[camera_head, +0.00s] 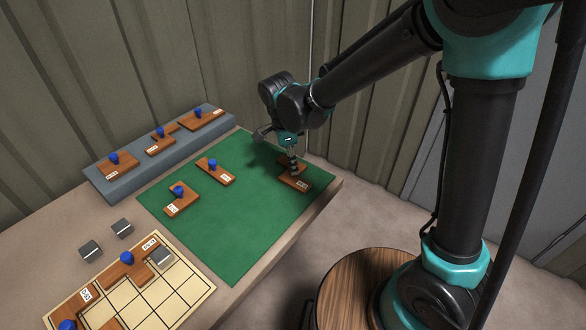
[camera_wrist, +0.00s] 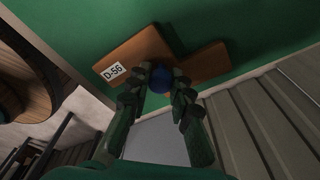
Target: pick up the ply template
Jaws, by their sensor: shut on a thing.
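A brown wooden ply template (camera_head: 295,182) with a pale label is at the right part of the green mat (camera_head: 230,255). In the wrist view the ply template (camera_wrist: 137,54) is stepped in outline, and its label appears to read D-56. My gripper (camera_head: 292,168) is above it, pointing down. In the wrist view my gripper (camera_wrist: 160,82) has its two fingers on either side of the template's blue knob (camera_wrist: 161,77), shut on it. The head view hides this knob behind the fingers. Whether the template touches the mat or is slightly raised I cannot tell.
Two knobbed templates (camera_head: 216,171) (camera_head: 181,200) lie on the mat's left half. Several more stand on a grey-blue ledge (camera_head: 140,178) behind. A gridded board (camera_head: 180,301) holds knobbed pieces at front left, near small grey blocks (camera_head: 90,250). A round wooden top (camera_head: 350,290) is beside the table.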

